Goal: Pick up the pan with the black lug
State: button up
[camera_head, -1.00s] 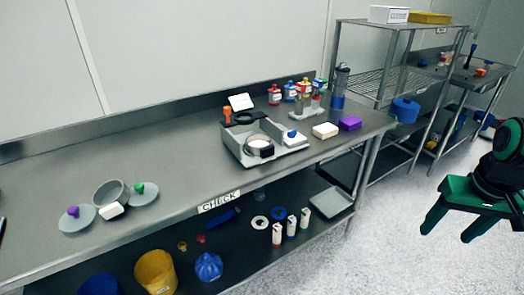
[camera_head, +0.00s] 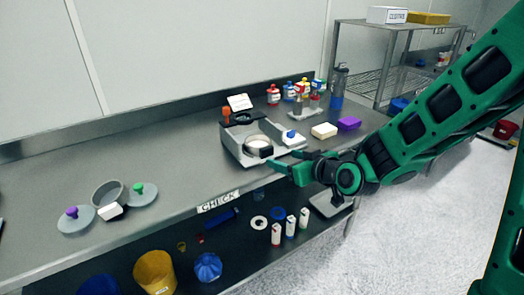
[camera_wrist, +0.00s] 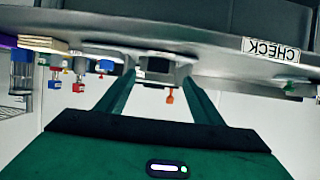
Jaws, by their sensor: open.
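The pan with the black lug (camera_head: 257,142) is a pale round pan on the grey sifter base (camera_head: 236,152) near the bench's front edge. Its black lug faces the front. My gripper (camera_head: 281,159) is open and empty, just in front of and slightly right of the pan at about bench height. In the wrist view, which is upside down, a dark block that looks like the lug (camera_wrist: 182,69) shows between the fingertips, apart from them. Most of the pan is hidden there.
A second grey pan with a white lug (camera_head: 112,211) stands at left between lids with purple (camera_head: 72,212) and green (camera_head: 138,188) knobs. The CHECK label (camera_head: 218,201) marks the bench edge.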

aim_at(268, 153)
jog(key=x, duration=1)
jog(key=shift+w+d, duration=0.1)
jog(key=shift+w, duration=0.05)
jog(key=c, duration=1.2)
